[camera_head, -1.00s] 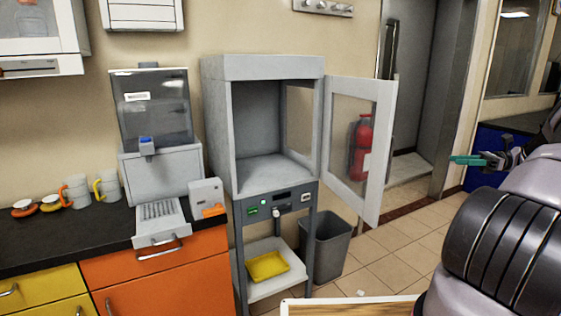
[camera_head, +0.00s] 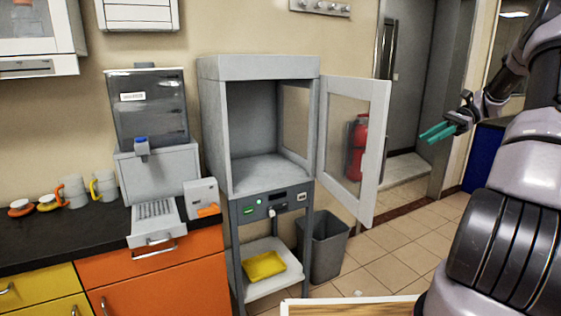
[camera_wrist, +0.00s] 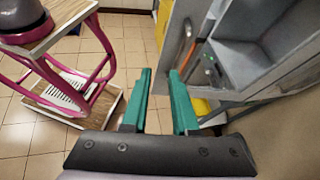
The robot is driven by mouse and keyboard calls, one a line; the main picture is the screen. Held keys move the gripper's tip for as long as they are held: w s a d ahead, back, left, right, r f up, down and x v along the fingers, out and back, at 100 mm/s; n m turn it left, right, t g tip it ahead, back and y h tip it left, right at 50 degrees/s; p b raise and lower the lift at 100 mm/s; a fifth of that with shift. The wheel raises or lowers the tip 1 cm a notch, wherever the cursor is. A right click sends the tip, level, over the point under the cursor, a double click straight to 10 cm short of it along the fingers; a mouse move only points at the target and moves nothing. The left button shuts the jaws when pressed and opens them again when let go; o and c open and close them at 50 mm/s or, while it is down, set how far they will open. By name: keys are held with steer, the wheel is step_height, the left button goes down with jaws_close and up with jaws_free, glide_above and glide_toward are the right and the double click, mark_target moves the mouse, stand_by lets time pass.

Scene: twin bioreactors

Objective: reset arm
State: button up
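My gripper (camera_head: 437,133) is at the right in the head view, in the air to the right of the cabinet's open door. In the wrist view its two green fingers (camera_wrist: 160,100) stand apart with only floor and a cabinet edge showing between them, so it is open and empty. My arm bends down from the upper right in the head view.
A grey cabinet (camera_head: 258,67) stands with its glazed door (camera_head: 372,150) swung open; its chamber looks empty. A yellow item (camera_head: 264,265) lies on the shelf below. A bin (camera_head: 322,247), a fire extinguisher (camera_head: 358,147) and a counter (camera_head: 90,227) with mugs and a dispenser (camera_head: 148,108) are nearby.

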steer(key=s+a+r+n+t+h, duration=0.2)
steer(key=s+a+r+n+h, duration=0.3)
steer(key=s+a, duration=0.35)
steer(key=s+a+r+n+t+h, duration=0.2)
steer(key=s+a+r+h, duration=0.4)
steer(key=a, duration=0.4)
steer(key=s+a+r+n+t, duration=0.2)
steer(key=s+t, duration=0.3)
steer(key=s, duration=0.6)
steer(key=shift+a+n+t, duration=0.3)
steer(key=shift+a+n, duration=0.05)
steer(key=shift+n, duration=0.25)
